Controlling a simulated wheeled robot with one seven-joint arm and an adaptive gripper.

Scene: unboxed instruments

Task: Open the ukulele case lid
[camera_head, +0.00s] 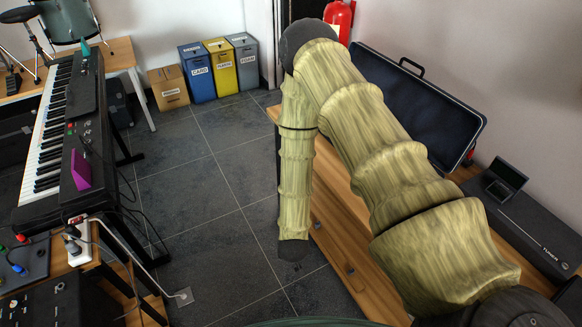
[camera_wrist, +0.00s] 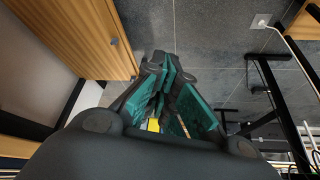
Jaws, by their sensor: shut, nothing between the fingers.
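A large dark case (camera_head: 425,105) stands at the back right in the head view. Its wide, rimmed panel is raised and leans near the wall, with a black carry handle on its upper edge. My arm covers its left and lower parts, so I cannot see what lies below the panel. My gripper (camera_wrist: 166,75) shows in the wrist view with its teal-padded fingers shut and nothing between them. It hangs low over the floor beside the wooden cabinet, apart from the case. The case does not clearly show in the wrist view.
The wooden cabinet (camera_head: 343,243) stands under my arm. A small open black box (camera_head: 503,178) sits on a long dark box (camera_head: 530,232) at right. A keyboard (camera_head: 62,130) stands at left. Bins (camera_head: 197,72) and a fire extinguisher (camera_head: 340,18) are behind. The middle floor is clear.

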